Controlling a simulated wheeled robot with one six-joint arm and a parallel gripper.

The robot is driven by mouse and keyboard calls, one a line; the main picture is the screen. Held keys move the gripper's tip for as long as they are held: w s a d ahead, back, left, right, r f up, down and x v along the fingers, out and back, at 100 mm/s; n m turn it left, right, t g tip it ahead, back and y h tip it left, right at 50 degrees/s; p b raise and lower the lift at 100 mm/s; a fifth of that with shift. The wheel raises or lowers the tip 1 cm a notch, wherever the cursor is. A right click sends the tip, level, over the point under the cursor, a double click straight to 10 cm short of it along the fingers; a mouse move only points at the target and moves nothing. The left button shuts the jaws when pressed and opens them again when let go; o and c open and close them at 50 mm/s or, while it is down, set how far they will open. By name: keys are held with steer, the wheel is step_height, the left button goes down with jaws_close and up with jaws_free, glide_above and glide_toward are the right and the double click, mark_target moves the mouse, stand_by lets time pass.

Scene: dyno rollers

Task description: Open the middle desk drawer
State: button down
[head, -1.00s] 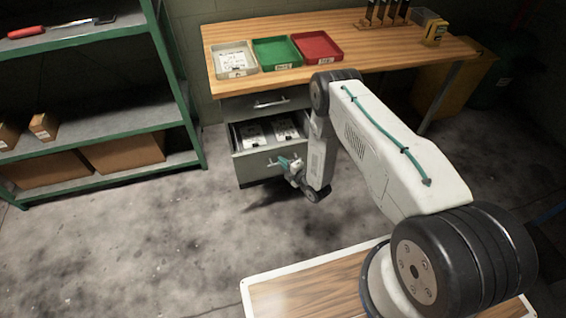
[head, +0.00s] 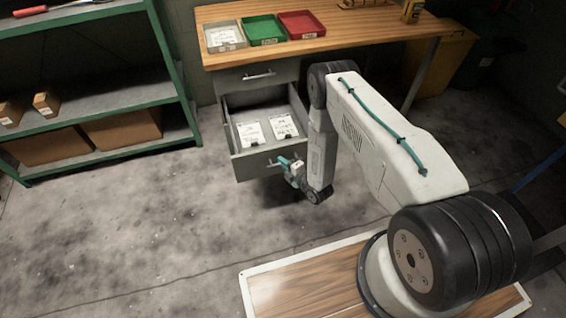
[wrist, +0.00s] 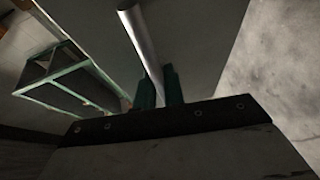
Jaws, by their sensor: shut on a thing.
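The middle desk drawer (head: 270,162) is grey and stands pulled far out from under the wooden desk (head: 345,50). Two white papers or packets (head: 250,133) lie inside it. Its bar handle (wrist: 140,40) runs between the green fingers of my gripper (wrist: 158,92) in the wrist view. In the head view my gripper (head: 287,165) is at the drawer's front face, shut on the handle. Part of the handle and the drawer's right side are hidden by my gripper and arm.
A closed upper drawer (head: 258,76) sits above. White, green (head: 262,31) and red (head: 301,25) trays stand on the desk. A green-framed shelf (head: 178,85) with boxes is at the left. The concrete floor (head: 140,220) before the drawer is clear.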

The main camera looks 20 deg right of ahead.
steer(key=c, duration=1.8)
jaws_free()
steer(key=shift+o, duration=0.2)
steer(key=shift+d, duration=0.1)
steer(key=v, duration=0.7)
steer(key=shift+s, duration=0.35)
steer(key=shift+d+r, duration=0.1)
